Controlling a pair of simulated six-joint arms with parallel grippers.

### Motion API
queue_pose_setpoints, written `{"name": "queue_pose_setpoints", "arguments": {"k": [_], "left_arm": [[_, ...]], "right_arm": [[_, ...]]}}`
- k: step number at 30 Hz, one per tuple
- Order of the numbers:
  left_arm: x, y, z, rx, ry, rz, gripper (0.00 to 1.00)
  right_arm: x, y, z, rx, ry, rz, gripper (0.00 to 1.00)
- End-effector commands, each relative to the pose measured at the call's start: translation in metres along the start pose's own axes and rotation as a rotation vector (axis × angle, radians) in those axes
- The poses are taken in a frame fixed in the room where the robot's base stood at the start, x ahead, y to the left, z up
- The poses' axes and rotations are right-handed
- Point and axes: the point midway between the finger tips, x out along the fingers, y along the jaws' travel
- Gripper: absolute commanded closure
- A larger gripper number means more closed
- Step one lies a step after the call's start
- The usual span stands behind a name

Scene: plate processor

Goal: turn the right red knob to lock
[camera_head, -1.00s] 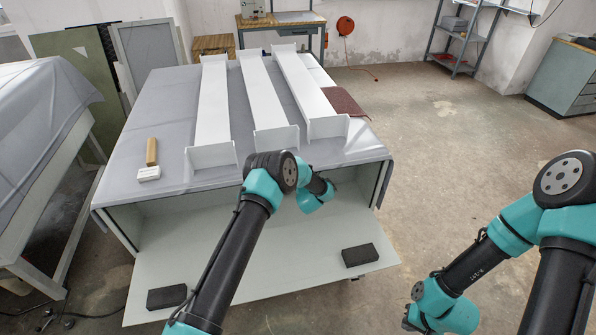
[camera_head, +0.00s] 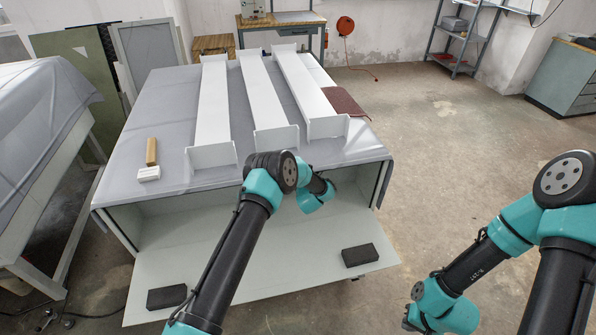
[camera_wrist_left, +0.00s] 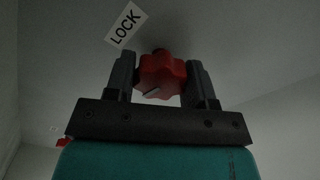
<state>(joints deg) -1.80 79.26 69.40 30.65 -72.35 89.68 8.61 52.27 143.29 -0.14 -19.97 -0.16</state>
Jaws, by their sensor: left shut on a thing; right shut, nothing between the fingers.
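The red knob (camera_wrist_left: 168,76), star-shaped with a pale pointer mark, is on the grey panel in the left wrist view. My left gripper (camera_wrist_left: 161,72) has one finger on each side of it and is shut on it. The pointer mark is toward the knob's lower left. In the head view, the knob and left fingers are hidden under the cabinet's top. My right arm is at the lower right, with its fingers out of sight.
The cabinet (camera_head: 150,221) has a grey cloth (camera_head: 165,105) and three long white channels on top. Its front flap (camera_head: 260,275) is down and carries two black blocks (camera_head: 167,296). A wood-handled white tool (camera_head: 150,173) lies on the cloth.

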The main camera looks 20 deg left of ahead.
Motion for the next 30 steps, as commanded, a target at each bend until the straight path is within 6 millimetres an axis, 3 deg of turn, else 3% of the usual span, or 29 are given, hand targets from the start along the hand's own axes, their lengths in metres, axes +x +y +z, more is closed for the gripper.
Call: {"name": "queue_pose_setpoints", "arguments": {"k": [30], "left_arm": [[-0.0003,0.0008,0.0006,0.894,0.0,0.0,0.74]], "right_arm": [[0.0,0.0,0.0,0.0,0.0,0.0,1.0]]}}
